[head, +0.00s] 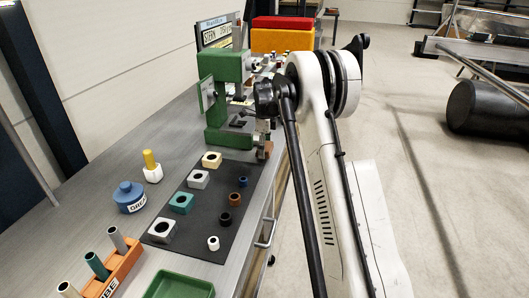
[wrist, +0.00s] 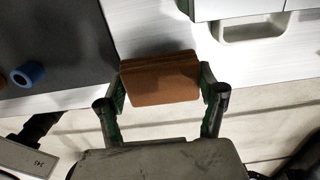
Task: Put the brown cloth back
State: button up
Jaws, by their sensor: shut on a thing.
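The brown cloth (wrist: 160,78) is a folded, flat block with rounded corners in the wrist view. My gripper (wrist: 162,88) is shut on it, with one dark green finger at each side. The cloth shows across the front edge of the workbench in that view; I cannot tell its height above it. In the head view a small brown patch, the cloth (head: 267,149), shows at the bench's right edge beside the green press. My gripper there is mostly hidden behind my arm.
A dark mat (head: 226,225) holds square blocks and small rings. A green press (head: 228,105) stands behind it. A blue container (head: 130,198), an orange rack (head: 113,272) and a green tray (head: 180,286) are nearer. A pale compartment (wrist: 252,30) shows in the wrist view.

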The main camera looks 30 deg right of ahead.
jog(key=shift+f, duration=1.05)
jog(key=shift+f, duration=0.15)
jog(key=o, duration=1.1)
